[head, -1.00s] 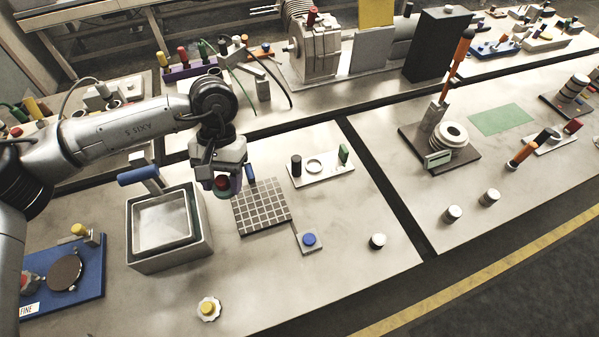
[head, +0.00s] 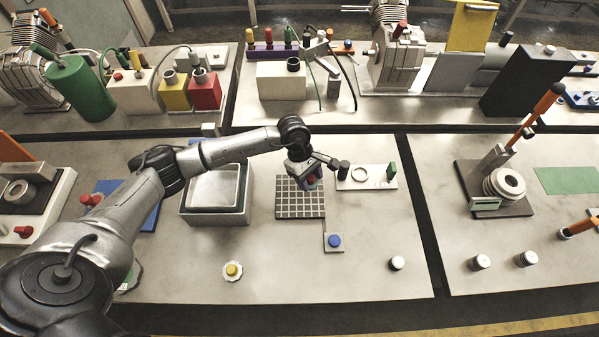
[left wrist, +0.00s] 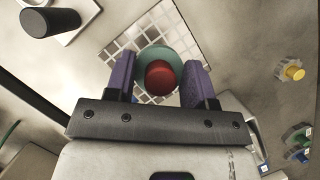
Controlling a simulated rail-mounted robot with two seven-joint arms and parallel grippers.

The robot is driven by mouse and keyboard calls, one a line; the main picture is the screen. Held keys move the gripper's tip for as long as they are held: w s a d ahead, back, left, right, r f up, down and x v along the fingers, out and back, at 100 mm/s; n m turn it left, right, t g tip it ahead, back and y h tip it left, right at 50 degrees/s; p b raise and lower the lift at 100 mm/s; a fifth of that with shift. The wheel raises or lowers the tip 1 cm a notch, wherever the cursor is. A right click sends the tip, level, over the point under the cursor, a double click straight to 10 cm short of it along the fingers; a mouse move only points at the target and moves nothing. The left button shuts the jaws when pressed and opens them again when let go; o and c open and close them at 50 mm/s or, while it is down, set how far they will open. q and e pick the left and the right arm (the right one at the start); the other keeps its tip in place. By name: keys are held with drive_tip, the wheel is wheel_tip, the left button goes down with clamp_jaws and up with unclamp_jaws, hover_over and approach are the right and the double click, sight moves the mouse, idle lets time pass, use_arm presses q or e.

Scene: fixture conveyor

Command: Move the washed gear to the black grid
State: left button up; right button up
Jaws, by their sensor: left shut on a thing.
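My left gripper (head: 312,182) is over the back right part of the black grid (head: 297,208), a dark square crossed by light lines. In the left wrist view its purple fingers (left wrist: 160,77) are shut on a round teal gear (left wrist: 158,53) with a red knob. In the head view the red knob (head: 312,181) shows only as a small patch between the fingers. The grid also shows behind the gear in the left wrist view (left wrist: 187,43). I cannot tell whether the gear touches the grid. My right gripper is not in view.
A grey basin (head: 243,217) stands left of the grid. A white plate (head: 371,185) with a ring and posts is to the right. A blue-knobbed pad (head: 334,243) sits at the grid's front corner. A yellow-knobbed gear (head: 232,271) lies in front, with free table around it.

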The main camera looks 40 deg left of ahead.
use_arm(q)
drive_tip(key=shift+s+a+f+n+t, duration=0.25)
drive_tip(key=shift+a+f+n, duration=0.3)
drive_tip(key=shift+a, duration=0.25)
drive_tip(key=shift+s+a+f+n+t, duration=0.25)
drive_tip(key=shift+a+f+n, duration=0.2)
drive_tip(key=shift+a+n, duration=0.3)
drive_tip(key=b, duration=0.5)
hover_over(303, 196)
drive_tip(key=a, duration=0.1)
wheel_tip(303, 196, down, 5)
drive_tip(key=shift+s+a+r, duration=0.1)
drive_tip(key=shift+s, duration=0.05)
drive_tip(key=shift+f+b, duration=0.55)
drive_tip(key=shift+f, duration=0.45)
drive_tip(key=shift+f+b, duration=0.55)
drive_tip(key=shift+b, duration=0.05)
drive_tip(key=o, duration=1.1)
